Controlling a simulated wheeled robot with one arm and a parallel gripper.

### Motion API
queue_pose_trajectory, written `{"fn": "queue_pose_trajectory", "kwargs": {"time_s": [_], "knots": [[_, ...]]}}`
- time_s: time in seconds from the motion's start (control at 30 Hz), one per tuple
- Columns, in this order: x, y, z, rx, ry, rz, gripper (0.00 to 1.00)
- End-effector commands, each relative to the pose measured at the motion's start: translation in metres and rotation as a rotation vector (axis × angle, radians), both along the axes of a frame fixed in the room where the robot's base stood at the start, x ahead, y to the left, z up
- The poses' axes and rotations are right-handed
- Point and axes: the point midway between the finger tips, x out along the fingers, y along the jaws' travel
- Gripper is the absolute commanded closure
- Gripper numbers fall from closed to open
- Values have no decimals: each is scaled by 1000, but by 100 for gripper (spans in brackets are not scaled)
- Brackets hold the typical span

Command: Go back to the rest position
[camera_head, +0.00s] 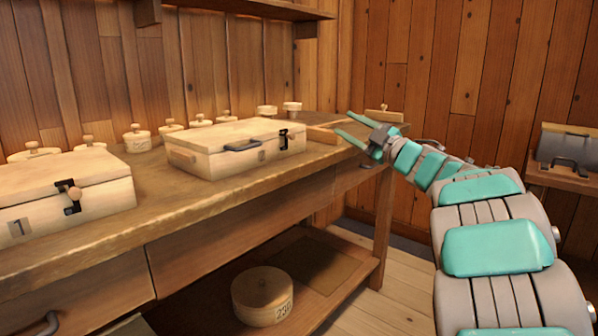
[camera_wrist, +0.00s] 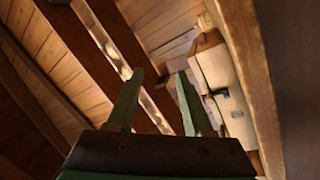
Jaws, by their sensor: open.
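My gripper (camera_head: 345,130) is at the right end of the workbench, at about the height of its top, with its fingers spread and pointing left. In the wrist view my gripper (camera_wrist: 157,82) shows two green fingers apart with nothing between them. A pale wooden case marked 2 (camera_head: 230,148) stands shut on the bench, left of my gripper and apart from it. The wrist view is tilted, and a pale case with a dark latch (camera_wrist: 222,90) shows beyond the right finger.
The bench (camera_head: 190,205) holds another shut case (camera_head: 60,190) at left and several lidded round boxes along the back. A round box (camera_head: 262,296) sits on the lower shelf. A dark case (camera_head: 566,145) stands at far right. Floor (camera_head: 400,290) is clear beside the bench.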

Motion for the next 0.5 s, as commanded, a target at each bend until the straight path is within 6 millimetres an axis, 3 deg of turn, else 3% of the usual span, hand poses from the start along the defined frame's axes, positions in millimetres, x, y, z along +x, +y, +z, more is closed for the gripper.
{"fn": "queue_pose_trajectory", "kwargs": {"time_s": [0.07, 0.23, 0.37, 0.5], "knots": [[5, -22, 13, 36, 28, -151, 49], [-1, -86, 9, 137, 150, -475, 49], [-25, -129, -14, 218, 285, -691, 49], [-69, -160, -61, 299, 478, -891, 49]]}}
